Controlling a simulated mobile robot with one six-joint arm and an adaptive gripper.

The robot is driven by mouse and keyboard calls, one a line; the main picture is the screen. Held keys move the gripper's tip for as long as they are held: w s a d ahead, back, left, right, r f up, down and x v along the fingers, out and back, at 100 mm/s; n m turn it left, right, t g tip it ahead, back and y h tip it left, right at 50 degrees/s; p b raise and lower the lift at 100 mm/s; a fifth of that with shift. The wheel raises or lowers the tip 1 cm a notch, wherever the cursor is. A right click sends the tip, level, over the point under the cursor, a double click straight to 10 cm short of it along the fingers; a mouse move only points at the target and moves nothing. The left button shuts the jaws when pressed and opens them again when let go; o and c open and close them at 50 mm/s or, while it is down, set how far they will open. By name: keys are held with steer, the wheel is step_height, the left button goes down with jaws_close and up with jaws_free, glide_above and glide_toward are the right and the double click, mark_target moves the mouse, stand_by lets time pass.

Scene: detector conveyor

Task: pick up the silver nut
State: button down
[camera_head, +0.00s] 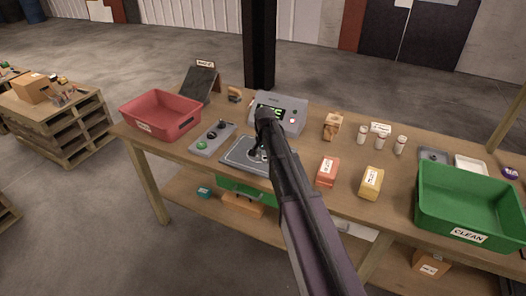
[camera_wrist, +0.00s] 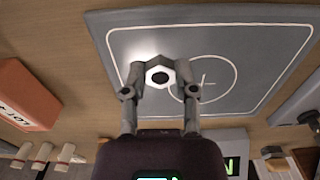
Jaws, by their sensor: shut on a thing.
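The silver nut (camera_wrist: 160,74) is a bright hexagonal ring with a dark hole. In the wrist view it sits between the two fingertips of my gripper (camera_wrist: 160,86), which is shut on it. Behind it lies the grey plate (camera_wrist: 230,48) with a white outline, a circle and a cross. I cannot tell whether the nut touches the plate. In the head view my gripper (camera_head: 257,154) is over the plate (camera_head: 240,146) on the table, and my arm hides much of this area; the nut is not clearly visible there.
A red bin (camera_head: 160,112) stands at the left and a green bin (camera_head: 468,205) marked CLEAN at the right. A display device (camera_head: 290,106) is behind the plate. A button box (camera_head: 212,138) is left of it. Red (camera_head: 327,172) and yellow (camera_head: 371,183) boxes are to the right.

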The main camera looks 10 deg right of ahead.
steer(key=s+r, duration=0.1)
steer(key=s, duration=1)
steer(key=shift+s+d+p, duration=0.15)
steer(key=shift+d+p, duration=0.05)
steer(key=shift+p, duration=0.25)
step_height(320, 180, up, 14)
steer(key=p, duration=1.4)
steer(key=shift+f, duration=0.15)
